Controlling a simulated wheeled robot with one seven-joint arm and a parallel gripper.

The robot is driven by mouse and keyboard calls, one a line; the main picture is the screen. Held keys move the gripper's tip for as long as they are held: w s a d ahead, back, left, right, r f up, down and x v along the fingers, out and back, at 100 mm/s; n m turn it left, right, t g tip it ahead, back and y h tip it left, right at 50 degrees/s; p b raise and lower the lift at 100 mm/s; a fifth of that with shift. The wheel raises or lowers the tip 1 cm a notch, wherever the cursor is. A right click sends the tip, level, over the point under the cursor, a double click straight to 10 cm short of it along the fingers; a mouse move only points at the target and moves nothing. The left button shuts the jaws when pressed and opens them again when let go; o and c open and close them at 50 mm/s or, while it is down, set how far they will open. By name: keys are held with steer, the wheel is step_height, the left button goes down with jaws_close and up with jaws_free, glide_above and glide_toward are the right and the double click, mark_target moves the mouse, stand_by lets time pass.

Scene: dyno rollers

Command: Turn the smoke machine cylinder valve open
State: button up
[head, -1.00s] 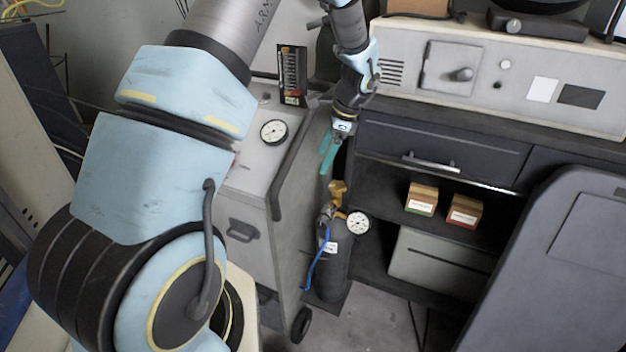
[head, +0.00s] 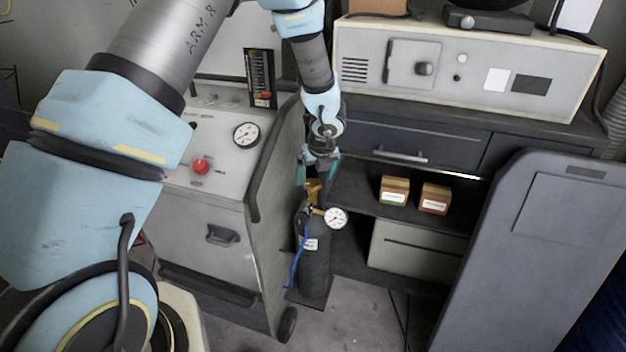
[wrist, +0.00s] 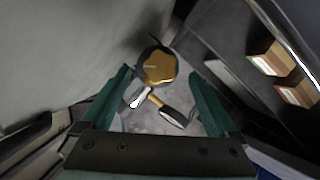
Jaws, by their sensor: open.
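The dark gas cylinder (head: 316,270) stands upright on the floor beside the grey smoke machine (head: 205,245). Its brass valve knob (head: 312,188) is on top, with a round gauge (head: 336,217) at its right and a blue hose (head: 296,255) at its left. My gripper (head: 317,176) points down just above the valve, its green fingers apart. In the wrist view the gold, lobed knob (wrist: 159,67) lies between and beyond the open fingertips (wrist: 162,80), somewhat nearer the left finger. I see no clear contact. The gauge (wrist: 173,117) shows below the knob.
The smoke machine's side panel is close on the left of the cylinder. A dark shelf (head: 365,205) with two small boxes (head: 394,190) is close on the right. A grey panel (head: 545,250) leans at the far right. Some floor in front is clear.

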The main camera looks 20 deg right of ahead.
steer(key=shift+x, duration=1.2)
steer(key=shift+c, duration=0.4)
steer(key=c, duration=1.3)
steer(key=shift+d+n, duration=0.1)
steer(key=shift+n, duration=0.3)
steer(key=n+y+p, duration=0.1)
steer(key=n+p, duration=0.1)
steer(key=n, duration=0.1)
steer(key=shift+d+n+y, duration=0.2)
steer(key=shift+n+y, duration=0.2)
steer(key=n+y, duration=0.1)
steer(key=n, duration=0.2)
steer(key=shift+w+d+g, duration=0.1)
steer(key=shift+g, duration=0.2)
steer(key=shift+d+n+g+y+b, duration=0.1)
steer(key=shift+n+g+y+b, duration=0.35)
steer(key=shift+n, duration=1.15)
